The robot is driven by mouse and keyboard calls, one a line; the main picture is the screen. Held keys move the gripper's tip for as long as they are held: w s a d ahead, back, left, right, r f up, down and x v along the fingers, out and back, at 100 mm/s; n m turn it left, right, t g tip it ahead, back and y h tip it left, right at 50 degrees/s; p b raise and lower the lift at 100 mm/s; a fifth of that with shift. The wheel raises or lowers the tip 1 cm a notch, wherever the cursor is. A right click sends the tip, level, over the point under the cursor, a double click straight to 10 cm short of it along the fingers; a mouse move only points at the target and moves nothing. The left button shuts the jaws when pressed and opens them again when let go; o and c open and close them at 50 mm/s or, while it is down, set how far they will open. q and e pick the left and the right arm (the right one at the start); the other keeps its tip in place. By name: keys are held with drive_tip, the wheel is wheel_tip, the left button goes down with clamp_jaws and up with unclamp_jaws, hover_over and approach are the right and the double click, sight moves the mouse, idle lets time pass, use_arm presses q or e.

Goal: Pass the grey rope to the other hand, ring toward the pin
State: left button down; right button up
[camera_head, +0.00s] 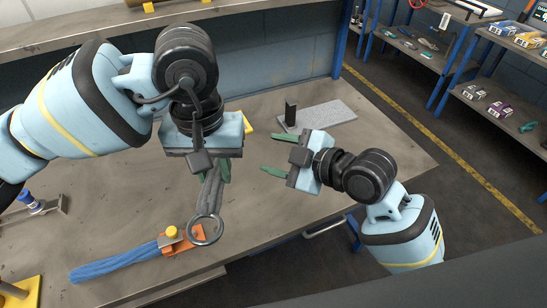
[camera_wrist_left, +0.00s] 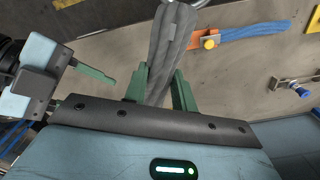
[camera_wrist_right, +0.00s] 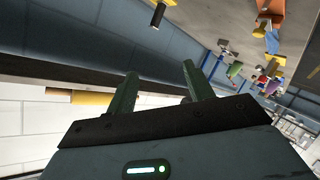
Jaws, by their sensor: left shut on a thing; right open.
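The grey rope (camera_head: 211,192) hangs from my left gripper (camera_head: 212,168), with a metal ring (camera_head: 207,230) at its lower end. A dark upright post (camera_head: 290,113), possibly the pin, stands on a grey plate (camera_head: 325,116) at the back right.
A blue rope (camera_head: 115,264) lies on the metal table (camera_head: 270,205), its end at an orange clamp (camera_head: 187,242) with a yellow knob, near the ring. A blue-capped fixture (camera_head: 30,200) stands at left. Shelves (camera_head: 440,50) stand beyond the floor at right.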

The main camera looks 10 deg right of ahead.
drive_tip(key=s+a+r+n+g+y, duration=0.15)
drive_tip(key=s+r+n, duration=0.25)
drive_tip(key=r+n, duration=0.55)
drive_tip(key=s+a+r+n+g+h, duration=0.1)
drive_tip(key=s+a+r+n+g, duration=0.15)
drive_tip(key=r+n, duration=0.65)
drive_tip(key=g+h, duration=0.1)
drive_tip(key=g, duration=0.3)
approach(215, 200)
drive_tip(key=shift+m, duration=0.45)
drive_tip(key=x, duration=0.9)
drive_tip(key=shift+a+f, duration=0.1)
drive_tip(key=shift+a, duration=0.05)
drive_tip(key=shift+c, duration=0.2)
drive_tip(key=c, duration=1)
use_arm(q)
drive_tip(key=c, duration=1.1)
unclamp_jaws()
use_arm(e)
clamp_jaws()
